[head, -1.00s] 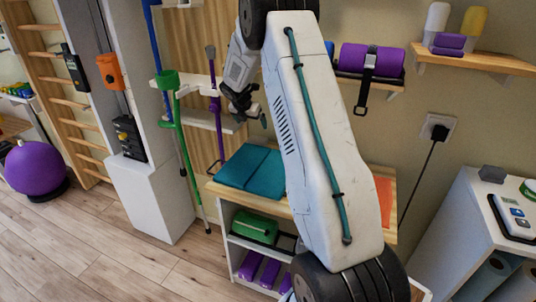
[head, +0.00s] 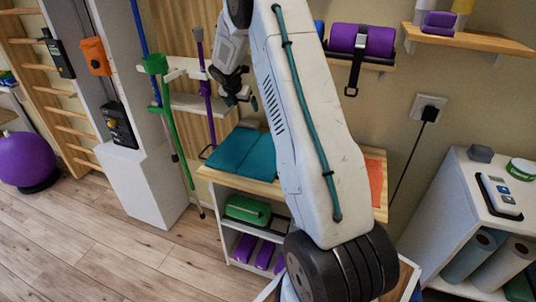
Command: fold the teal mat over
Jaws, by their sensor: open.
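The teal mat (head: 240,153) lies flat on the wooden top of a low shelf unit (head: 268,189). A crease line runs across it, and its right part is hidden behind my arm. My gripper (head: 240,98) is open and empty, above the mat's far edge and apart from it. My arm covers much of the middle of the view.
An orange item (head: 375,181) lies at the right of the wooden top. Green and purple crutches (head: 176,135) stand left of the shelf unit. A wall shelf with a purple roll (head: 362,38) is above. A white cabinet (head: 470,205) stands at right.

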